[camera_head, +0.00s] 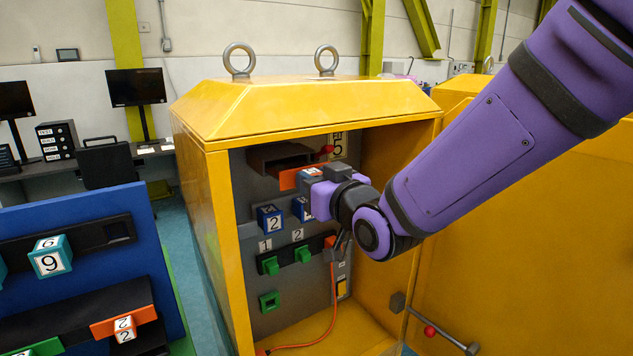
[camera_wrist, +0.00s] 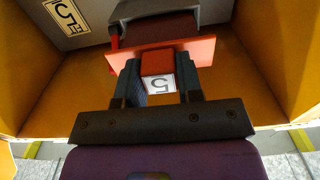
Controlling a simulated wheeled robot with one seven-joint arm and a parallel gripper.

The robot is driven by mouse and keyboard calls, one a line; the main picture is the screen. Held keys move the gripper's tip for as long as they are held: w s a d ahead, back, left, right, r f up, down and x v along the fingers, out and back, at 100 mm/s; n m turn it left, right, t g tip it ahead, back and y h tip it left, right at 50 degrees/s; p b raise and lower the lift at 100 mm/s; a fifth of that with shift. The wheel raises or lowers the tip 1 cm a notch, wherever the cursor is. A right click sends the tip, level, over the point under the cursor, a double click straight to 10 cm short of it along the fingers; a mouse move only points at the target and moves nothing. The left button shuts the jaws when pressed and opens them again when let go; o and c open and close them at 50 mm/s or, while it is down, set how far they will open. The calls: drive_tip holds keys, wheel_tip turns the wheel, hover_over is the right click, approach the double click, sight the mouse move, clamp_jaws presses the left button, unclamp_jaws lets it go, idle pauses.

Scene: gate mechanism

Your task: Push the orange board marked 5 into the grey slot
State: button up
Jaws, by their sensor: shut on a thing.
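The orange board (camera_head: 289,180) is upright inside the yellow cabinet, in front of the grey slot (camera_head: 283,158). In the wrist view, the board (camera_wrist: 120,58) spans the picture above my fingers, and its orange block shows a white face marked 5 (camera_wrist: 160,84). My gripper (camera_head: 316,178) is shut on that block, one finger on each side; it also shows in the wrist view (camera_wrist: 159,75). The slot housing (camera_wrist: 185,12) lies just beyond the board in the wrist view. The board hides part of the opening. I cannot tell whether the board touches the slot.
The yellow cabinet (camera_head: 212,240) has side walls close around my gripper. Blue blocks marked 2 (camera_head: 269,218) and green pieces (camera_head: 269,265) are on the panel below. An orange cable (camera_head: 322,340) runs along the cabinet floor. A blue board (camera_head: 80,210) stands at the left.

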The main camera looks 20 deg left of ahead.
sight(295, 164)
idle(0.4)
drive_tip(key=shift+x, duration=2.9)
drive_tip(key=shift+w+a+r, duration=0.1)
drive_tip(key=shift+w+a, duration=0.35)
drive_tip(key=shift+a, duration=0.05)
drive_tip(key=o, duration=1)
drive_tip(key=shift+o, duration=0.2)
drive_tip(key=v, duration=1)
drive_tip(key=shift+s+d, duration=0.25)
drive_tip(key=shift+s, duration=0.05)
